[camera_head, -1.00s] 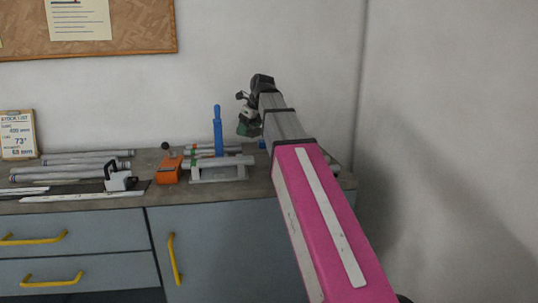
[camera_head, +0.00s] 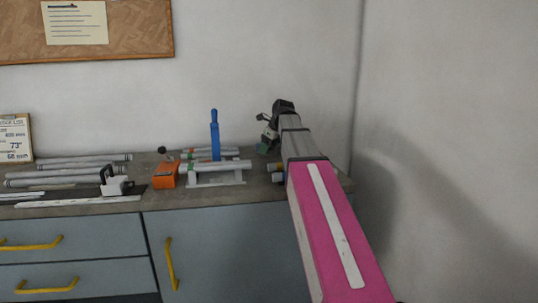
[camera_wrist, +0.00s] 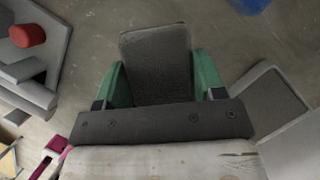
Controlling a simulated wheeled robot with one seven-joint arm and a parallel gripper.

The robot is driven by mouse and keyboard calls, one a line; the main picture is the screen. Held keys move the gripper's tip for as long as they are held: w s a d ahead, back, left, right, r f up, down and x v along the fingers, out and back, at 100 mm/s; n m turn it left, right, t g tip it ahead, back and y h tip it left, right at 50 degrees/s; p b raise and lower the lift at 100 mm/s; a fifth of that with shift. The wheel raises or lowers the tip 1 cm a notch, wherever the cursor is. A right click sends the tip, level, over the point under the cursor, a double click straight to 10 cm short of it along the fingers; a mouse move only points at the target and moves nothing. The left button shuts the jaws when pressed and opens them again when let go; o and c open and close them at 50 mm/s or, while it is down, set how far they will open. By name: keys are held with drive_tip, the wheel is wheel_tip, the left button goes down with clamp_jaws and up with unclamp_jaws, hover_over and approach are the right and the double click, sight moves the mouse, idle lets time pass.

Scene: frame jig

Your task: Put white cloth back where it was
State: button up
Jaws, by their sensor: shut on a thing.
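My gripper (camera_head: 264,147) has green fingers and is low over the right part of the bench, right of the blue upright handle (camera_head: 214,135). In the wrist view my gripper (camera_wrist: 158,82) is shut on a flat grey, fabric-like piece (camera_wrist: 157,62), which sits between the green fingers. It looks like the cloth in shade, though it appears grey rather than white. Its lower part is hidden by the gripper body. I cannot tell whether it touches the bench top.
A light grey jig (camera_head: 216,180) bearing tubes stands left of my gripper, with an orange block (camera_head: 165,175) beside it. More tubes (camera_head: 68,170) and a white-and-black tool (camera_head: 115,184) lie further left. The wall rises close behind the bench. In the wrist view a red round part (camera_wrist: 28,35) is at left.

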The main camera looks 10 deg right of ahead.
sight(269, 153)
drive_tip(key=shift+f, duration=1.4)
drive_tip(key=shift+f, duration=0.15)
drive_tip(key=o, duration=0.9)
drive_tip(key=v, duration=1.2)
drive_tip(key=shift+r, duration=0.2)
